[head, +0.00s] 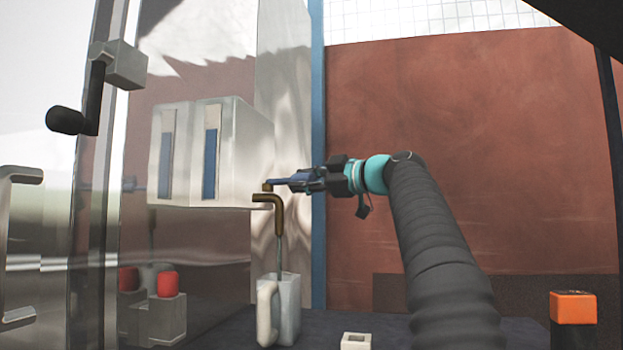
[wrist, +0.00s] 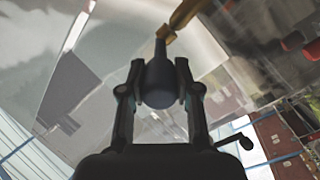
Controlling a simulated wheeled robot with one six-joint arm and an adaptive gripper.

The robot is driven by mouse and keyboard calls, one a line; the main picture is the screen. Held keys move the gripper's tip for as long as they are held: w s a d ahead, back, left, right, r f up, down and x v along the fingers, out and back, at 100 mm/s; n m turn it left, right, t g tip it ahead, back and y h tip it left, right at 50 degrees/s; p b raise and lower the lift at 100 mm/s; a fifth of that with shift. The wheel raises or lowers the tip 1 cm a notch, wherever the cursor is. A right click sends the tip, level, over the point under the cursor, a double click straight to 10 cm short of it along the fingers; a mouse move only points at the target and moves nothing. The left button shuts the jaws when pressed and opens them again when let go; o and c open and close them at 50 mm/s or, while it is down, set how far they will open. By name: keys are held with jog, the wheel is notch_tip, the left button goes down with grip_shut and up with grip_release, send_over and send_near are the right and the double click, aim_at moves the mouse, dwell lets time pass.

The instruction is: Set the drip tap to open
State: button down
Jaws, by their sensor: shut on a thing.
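The drip tap has a brass spout (head: 277,207) that bends down below the front right corner of a metal tank. Its dark blue lever (head: 287,181) points right from the brass body, roughly level. My gripper (head: 312,180) is shut on the lever's thick end. In the wrist view the dark lever knob (wrist: 160,85) sits between my two fingers, with the brass tap (wrist: 183,14) beyond it. A thin grey stream (head: 280,252) runs from the spout down to a white jug (head: 289,305) standing upright below. The jug's inside is hidden.
The metal tank (head: 241,150) with two blue gauge strips is left of the tap. A shiny panel with a black crank handle (head: 68,120) stands further left. A small white block (head: 356,341) and an orange-topped post (head: 573,308) are at the front.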

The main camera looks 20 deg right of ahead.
jog(key=shift+w+d, duration=0.15)
jog(key=shift+w, duration=0.05)
dwell(0.4)
jog(key=c, duration=1.1)
grip_release()
jog(key=shift+w, duration=0.1)
jog(key=v, duration=1.2)
jog(key=shift+w, duration=0.1)
